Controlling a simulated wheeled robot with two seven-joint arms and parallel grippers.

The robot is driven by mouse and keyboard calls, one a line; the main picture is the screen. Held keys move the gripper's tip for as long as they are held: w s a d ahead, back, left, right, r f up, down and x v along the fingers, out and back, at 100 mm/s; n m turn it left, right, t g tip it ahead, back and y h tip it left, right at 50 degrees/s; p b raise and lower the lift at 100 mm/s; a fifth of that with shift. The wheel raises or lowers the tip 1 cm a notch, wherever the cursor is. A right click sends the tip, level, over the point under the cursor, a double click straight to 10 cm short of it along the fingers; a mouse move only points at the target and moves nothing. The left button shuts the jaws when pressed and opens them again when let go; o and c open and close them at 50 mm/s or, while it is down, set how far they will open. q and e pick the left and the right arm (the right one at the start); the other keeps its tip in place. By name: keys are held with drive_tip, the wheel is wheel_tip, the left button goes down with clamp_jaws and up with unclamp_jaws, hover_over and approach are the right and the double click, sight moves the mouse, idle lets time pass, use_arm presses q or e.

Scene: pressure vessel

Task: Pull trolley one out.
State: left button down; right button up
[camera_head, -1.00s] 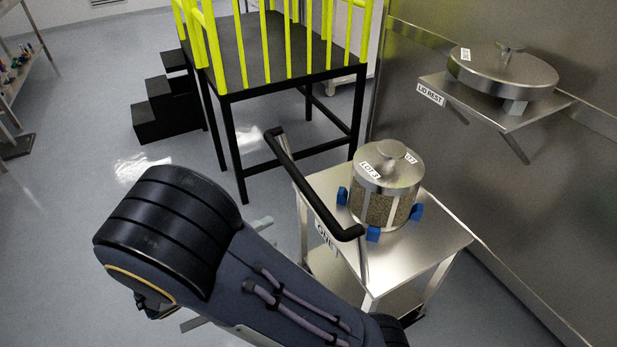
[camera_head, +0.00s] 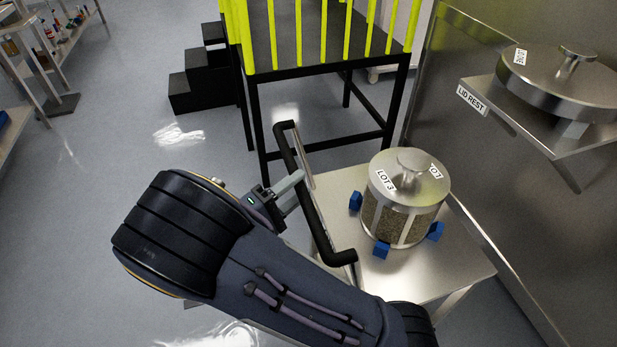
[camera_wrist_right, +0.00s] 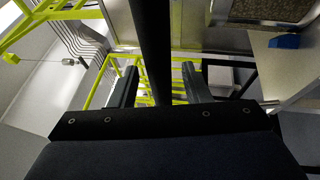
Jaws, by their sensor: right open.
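The trolley (camera_head: 465,268) is a steel table with a black push handle (camera_head: 309,205) along its left side. A round lidded basket (camera_head: 405,205) marked LOT 3 stands on it between blue blocks. My right gripper (camera_head: 294,188) is open at the handle's left side, near its middle. In the right wrist view the black handle bar (camera_wrist_right: 150,45) runs between the two spread fingers of my right gripper (camera_wrist_right: 159,85), with gaps on both sides. Whether it touches the palm is not clear. My right arm hides the trolley's lower left part. My left gripper is not in view.
A black platform (camera_head: 305,45) with yellow railings and steps (camera_head: 190,90) stands behind the trolley. A lid rest (camera_head: 500,110) holding a round lid (camera_head: 565,80) juts from the steel wall at right. A shelf (camera_head: 40,60) stands far left. Floor at left is clear.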

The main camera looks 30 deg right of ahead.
drive_tip(key=shift+x, duration=1.45)
clamp_jaws()
